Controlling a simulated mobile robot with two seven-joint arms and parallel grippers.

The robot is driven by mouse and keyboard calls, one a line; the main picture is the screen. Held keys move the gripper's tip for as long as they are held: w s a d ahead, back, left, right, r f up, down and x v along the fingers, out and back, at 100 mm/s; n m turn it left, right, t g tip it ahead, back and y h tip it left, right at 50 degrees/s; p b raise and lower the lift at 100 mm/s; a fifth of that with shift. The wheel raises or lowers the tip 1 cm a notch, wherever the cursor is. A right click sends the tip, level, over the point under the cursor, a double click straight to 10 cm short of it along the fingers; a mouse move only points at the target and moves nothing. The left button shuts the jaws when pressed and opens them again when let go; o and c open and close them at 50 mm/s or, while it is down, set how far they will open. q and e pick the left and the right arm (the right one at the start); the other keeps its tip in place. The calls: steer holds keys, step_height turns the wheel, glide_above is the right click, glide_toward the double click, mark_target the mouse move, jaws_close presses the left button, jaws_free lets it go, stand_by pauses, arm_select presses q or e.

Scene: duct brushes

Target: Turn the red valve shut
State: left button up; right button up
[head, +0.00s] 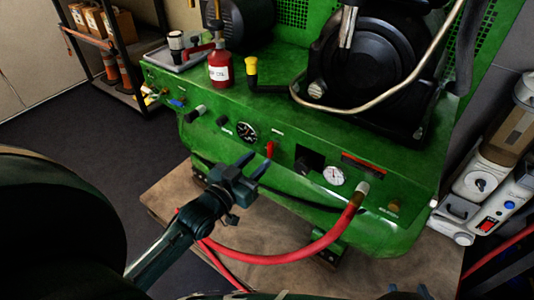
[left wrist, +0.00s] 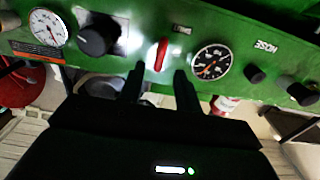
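The red valve (head: 270,149) is a small red lever handle on the green machine's front panel. In the left wrist view the red valve (left wrist: 160,54) stands nearly upright, leaning slightly, with a gauge on its right. My left gripper (head: 256,166) is in front of the panel, just below and left of the valve in the head view. Its fingers are apart and empty. In the left wrist view the open left gripper (left wrist: 159,84) has one fingertip to each side, just below the handle, with no clear contact. My right gripper (head: 407,292) barely shows at the bottom edge, its tips apart.
Gauges (head: 247,132) and black knobs (left wrist: 97,35) flank the valve on the panel. A red hose (head: 290,257) loops below the panel from a fitting at its right. A red bottle (head: 220,70) stands on the machine top. A wooden pallet (head: 165,195) lies beneath.

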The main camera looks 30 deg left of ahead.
mark_target(268, 151)
arm_select(q)
steer(key=w, duration=0.5)
steer(key=shift+d+b, duration=0.35)
steer(key=shift+d, duration=0.05)
jaws_close()
